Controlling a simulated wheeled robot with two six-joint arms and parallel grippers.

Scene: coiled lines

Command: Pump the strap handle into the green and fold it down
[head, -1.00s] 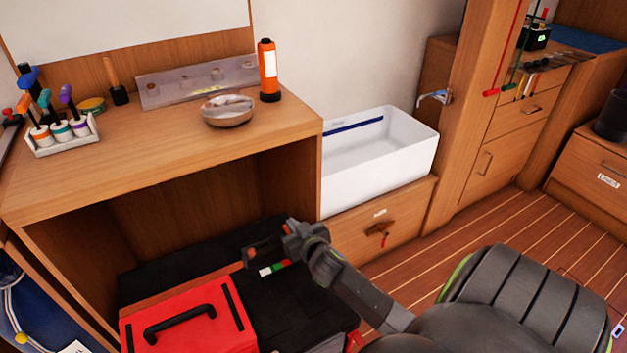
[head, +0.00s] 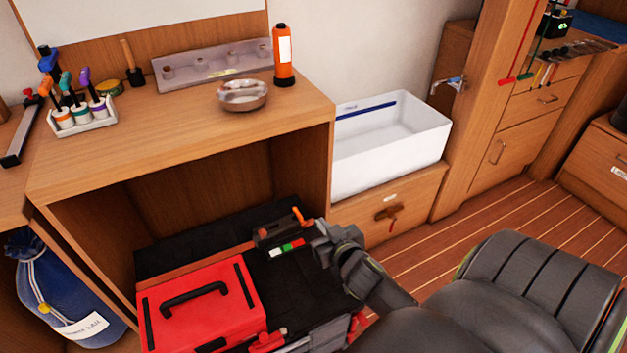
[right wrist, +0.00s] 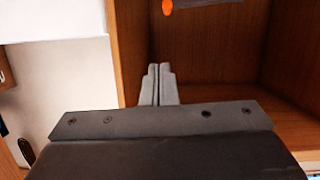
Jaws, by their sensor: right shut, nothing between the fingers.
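The strap's dark ratchet (head: 272,232) sits on the black case under the wooden counter. Its orange-tipped handle (head: 299,215) sticks up at a tilt at the ratchet's right end. A small strip (head: 287,248) with red, white and green parts lies just in front; I cannot tell where its pointer stands. My right gripper (head: 316,232) is shut and empty, just right of the ratchet. In the right wrist view its closed fingertips (right wrist: 160,68) point below an orange tip (right wrist: 168,7) on a dark bar, with a gap between. My left gripper is out of view.
A red toolbox (head: 205,305) lies on the case at left. The counter (head: 180,150) overhangs behind, and its side panel (head: 303,160) stands close by the gripper. A white basin (head: 390,145) sits on a drawer cabinet at right. Plank floor (head: 440,230) is clear.

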